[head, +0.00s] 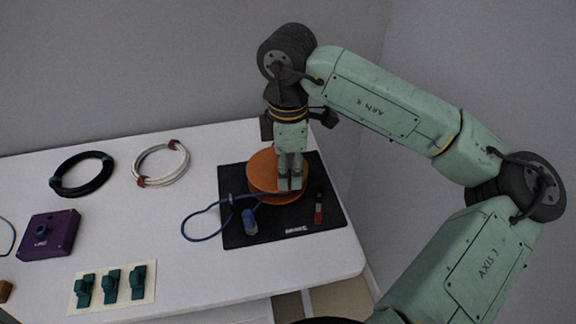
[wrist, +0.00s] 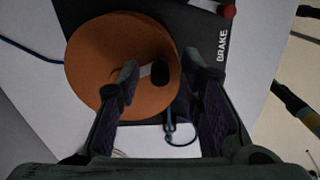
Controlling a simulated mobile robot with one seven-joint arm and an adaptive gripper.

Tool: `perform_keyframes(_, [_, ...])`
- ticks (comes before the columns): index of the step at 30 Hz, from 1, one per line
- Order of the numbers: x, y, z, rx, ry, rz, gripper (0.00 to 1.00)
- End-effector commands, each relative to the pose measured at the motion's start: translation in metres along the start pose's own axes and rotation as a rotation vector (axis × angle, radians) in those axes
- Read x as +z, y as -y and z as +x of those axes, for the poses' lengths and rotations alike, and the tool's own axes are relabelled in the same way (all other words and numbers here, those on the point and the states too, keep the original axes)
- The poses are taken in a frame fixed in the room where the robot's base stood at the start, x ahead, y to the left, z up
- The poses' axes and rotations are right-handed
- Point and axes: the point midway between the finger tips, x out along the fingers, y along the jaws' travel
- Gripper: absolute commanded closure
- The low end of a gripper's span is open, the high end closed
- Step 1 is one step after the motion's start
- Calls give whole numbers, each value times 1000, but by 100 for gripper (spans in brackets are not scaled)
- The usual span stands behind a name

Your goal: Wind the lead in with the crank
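An orange reel (head: 262,172) lies on a black base (head: 240,235) on the table; it also shows in the wrist view (wrist: 95,65). Its crank is a pale arm with a black knob (wrist: 160,74). The blue lead (head: 197,234) runs off the reel in a loop on the left, with a blue end piece (head: 250,222) at the base's front. My gripper (head: 290,187) points down over the reel's right side.
A black cable coil (head: 82,174), a white coil (head: 161,164), a purple box (head: 49,236) and a plate with green clips (head: 111,287) lie to the left. The table's right edge is close.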

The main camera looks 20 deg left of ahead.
Motion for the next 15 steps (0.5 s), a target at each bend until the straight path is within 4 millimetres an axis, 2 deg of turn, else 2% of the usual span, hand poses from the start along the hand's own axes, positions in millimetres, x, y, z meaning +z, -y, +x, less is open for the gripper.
perform_keyframes(5, [0, 0, 0, 0, 0, 0, 66])
perform_keyframes(15, [0, 0, 0, 0, -1, 0, 88])
